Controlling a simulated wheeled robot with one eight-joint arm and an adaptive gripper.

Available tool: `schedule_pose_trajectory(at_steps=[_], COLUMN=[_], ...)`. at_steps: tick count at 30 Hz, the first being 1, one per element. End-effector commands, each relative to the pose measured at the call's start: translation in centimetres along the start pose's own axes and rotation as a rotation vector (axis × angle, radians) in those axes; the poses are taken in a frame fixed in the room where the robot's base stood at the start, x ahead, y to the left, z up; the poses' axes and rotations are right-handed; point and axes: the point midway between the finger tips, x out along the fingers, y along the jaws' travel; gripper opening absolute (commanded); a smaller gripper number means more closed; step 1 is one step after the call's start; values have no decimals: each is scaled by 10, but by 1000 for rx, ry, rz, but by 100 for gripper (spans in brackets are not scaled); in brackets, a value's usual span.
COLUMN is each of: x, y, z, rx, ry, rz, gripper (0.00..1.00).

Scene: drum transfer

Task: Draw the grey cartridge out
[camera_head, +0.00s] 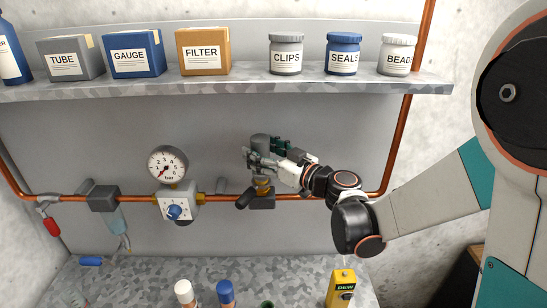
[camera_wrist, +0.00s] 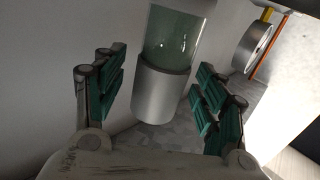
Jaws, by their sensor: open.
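In the wrist view, the cartridge (camera_wrist: 161,95) lies between the two spread fingers of my gripper (camera_wrist: 162,65). It has a smooth grey end and a clear greenish section. A gap shows on each side, so the fingers look apart from it.
A pressure gauge (camera_head: 168,166) with a blue-knob regulator (camera_head: 174,210) stands left of the cartridge. A shelf (camera_head: 240,87) with labelled boxes and jars runs above. Below, the speckled bench holds a yellow DEW device (camera_head: 342,288) and bottles (camera_head: 226,293).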

Motion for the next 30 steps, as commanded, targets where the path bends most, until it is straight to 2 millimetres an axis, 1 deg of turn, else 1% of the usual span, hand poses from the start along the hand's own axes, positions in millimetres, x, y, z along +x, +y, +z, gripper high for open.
schedule_pose_trajectory(at_steps=[4,12,13,14,15,17,18,20,21,30], x=[7,8,8,8,8,8,8,8,8,8], y=[0,0,0,0,0,0,0,0,0,0], z=[0,0,0,0,0,0,0,0,0,-5], rx=[0,0,0,0,0,0,0,0,0,0], ry=[0,0,0,0,0,0,0,0,0,0], rz=[0,1,1,1,1,1,1,1,1,0], gripper=[65,65,63,56,47,33,24,11,8,8])
